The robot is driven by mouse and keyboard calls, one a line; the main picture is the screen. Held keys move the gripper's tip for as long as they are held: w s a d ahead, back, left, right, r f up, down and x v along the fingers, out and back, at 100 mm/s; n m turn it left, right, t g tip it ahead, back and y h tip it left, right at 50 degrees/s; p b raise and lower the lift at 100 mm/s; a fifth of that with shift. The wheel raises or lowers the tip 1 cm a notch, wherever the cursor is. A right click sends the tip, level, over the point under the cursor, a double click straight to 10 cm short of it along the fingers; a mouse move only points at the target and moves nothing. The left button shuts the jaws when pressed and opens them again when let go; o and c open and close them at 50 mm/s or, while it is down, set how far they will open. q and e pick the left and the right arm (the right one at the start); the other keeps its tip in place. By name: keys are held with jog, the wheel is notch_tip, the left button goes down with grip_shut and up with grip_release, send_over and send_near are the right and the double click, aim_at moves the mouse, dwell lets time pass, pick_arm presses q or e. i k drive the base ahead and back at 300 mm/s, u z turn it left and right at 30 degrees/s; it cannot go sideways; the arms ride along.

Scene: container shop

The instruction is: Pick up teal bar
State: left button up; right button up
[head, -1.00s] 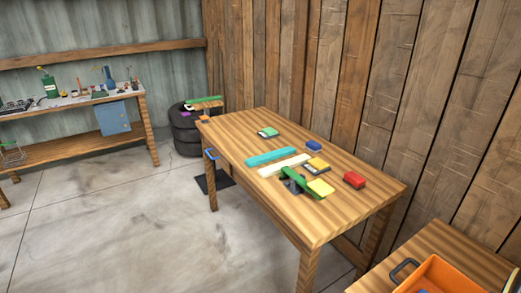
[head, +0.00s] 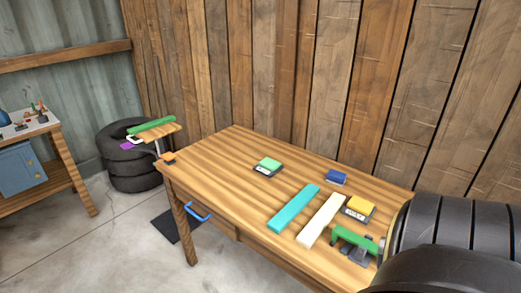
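The teal bar (head: 293,208) lies flat on the wooden table (head: 221,168), left of a cream bar (head: 320,220) that lies nearly parallel to it. Nothing touches or covers the teal bar in the head view.
A green-topped block (head: 268,167), a blue block (head: 336,178), a yellow block (head: 359,207) and a green clamp-like tool (head: 355,240) are on the table. Stacked tires (head: 128,165) stand behind. Floor is clear at left.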

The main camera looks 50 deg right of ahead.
aim_at(278, 223)
jog(key=i, duration=1.35)
jog(key=z, duration=2)
